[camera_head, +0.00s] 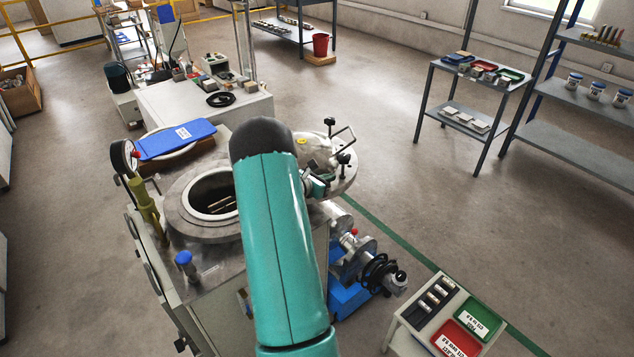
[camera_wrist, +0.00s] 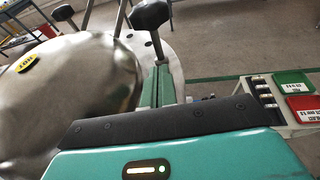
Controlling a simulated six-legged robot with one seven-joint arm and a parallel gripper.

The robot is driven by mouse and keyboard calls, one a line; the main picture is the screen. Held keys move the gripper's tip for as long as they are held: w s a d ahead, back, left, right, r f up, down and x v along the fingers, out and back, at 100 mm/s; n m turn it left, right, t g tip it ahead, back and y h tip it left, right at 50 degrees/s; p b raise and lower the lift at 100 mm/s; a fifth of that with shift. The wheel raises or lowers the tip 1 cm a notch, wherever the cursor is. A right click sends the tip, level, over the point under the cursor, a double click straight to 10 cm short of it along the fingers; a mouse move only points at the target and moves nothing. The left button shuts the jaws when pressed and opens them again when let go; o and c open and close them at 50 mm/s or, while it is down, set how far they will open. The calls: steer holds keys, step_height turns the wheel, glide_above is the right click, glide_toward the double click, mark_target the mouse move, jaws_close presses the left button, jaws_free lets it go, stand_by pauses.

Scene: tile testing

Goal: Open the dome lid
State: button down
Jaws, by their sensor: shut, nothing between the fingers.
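The dome lid (camera_head: 322,152) is shiny metal with a yellow label and black-knobbed clamps around its flange. It sits swung out to the right of the round vessel (camera_head: 182,213), whose opening shows uncovered in the head view. The dome (camera_wrist: 70,85) fills the left of the wrist view, with its yellow "HOT" label on top. My gripper (camera_head: 320,184) is at the lid's near edge, partly hidden by my teal arm. In the wrist view my gripper (camera_wrist: 158,85) is shut and empty, beside the dome and close to a black clamp knob (camera_wrist: 150,15). I cannot tell whether it touches the lid.
A pressure gauge (camera_head: 124,155) and a blue-topped knob (camera_head: 184,258) stand around the vessel. A blue lid-like plate (camera_head: 175,139) lies behind it. A pump (camera_head: 352,255) stands at right, near a small table with green and red trays (camera_head: 470,318).

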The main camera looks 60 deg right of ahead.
mark_target(335, 182)
steer(key=shift+s+d, duration=0.35)
steer(key=shift+d, duration=0.5)
steer(key=shift+s+d, duration=0.3)
steer(key=shift+d, duration=0.5)
